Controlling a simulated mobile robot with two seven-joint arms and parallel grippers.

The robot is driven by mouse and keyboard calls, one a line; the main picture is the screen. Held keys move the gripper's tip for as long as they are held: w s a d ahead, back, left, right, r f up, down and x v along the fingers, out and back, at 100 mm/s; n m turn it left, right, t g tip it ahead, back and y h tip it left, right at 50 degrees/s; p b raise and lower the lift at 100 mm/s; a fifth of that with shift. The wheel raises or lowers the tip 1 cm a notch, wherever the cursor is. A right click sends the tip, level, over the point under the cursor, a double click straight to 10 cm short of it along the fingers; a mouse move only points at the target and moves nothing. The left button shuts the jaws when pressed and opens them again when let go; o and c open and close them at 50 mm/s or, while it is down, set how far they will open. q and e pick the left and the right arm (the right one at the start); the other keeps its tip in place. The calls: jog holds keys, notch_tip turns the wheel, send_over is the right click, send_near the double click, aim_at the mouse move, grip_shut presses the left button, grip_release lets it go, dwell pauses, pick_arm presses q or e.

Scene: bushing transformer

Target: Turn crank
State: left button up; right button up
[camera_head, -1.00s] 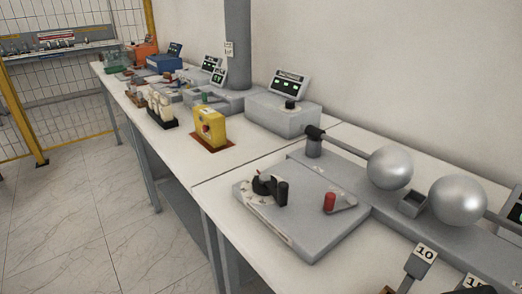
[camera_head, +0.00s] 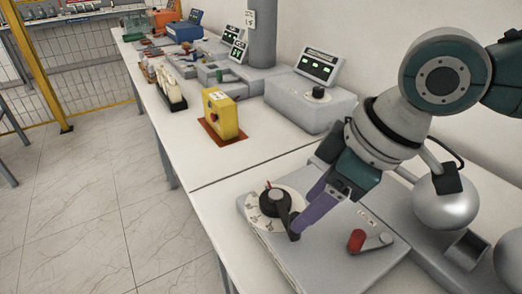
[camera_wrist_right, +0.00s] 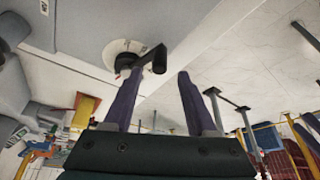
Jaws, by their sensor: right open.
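A black crank (camera_head: 275,202) sits on a round white dial on a grey plate-like box (camera_head: 330,262), with its upright handle (camera_head: 294,229) at the front right of the dial. My right gripper (camera_head: 303,224) reaches down from the right, its purple fingers at the handle and partly covering it. In the right wrist view the fingers (camera_wrist_right: 157,75) are apart and empty, and the black handle (camera_wrist_right: 158,60) shows between and just beyond their tips. I cannot tell whether they touch it. My left gripper is not in view.
A second, red-handled crank (camera_head: 357,241) is on the same box. Metal spheres (camera_head: 445,200) stand at right. A yellow box (camera_head: 220,114) and a grey display unit (camera_head: 312,100) are farther back. The table between box and yellow box is clear.

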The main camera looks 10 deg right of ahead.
aim_at(284, 205)
jog(key=x, duration=0.5)
jog(key=shift+b, duration=0.3)
grip_shut()
jog(key=shift+r, duration=0.1)
dwell(1.0)
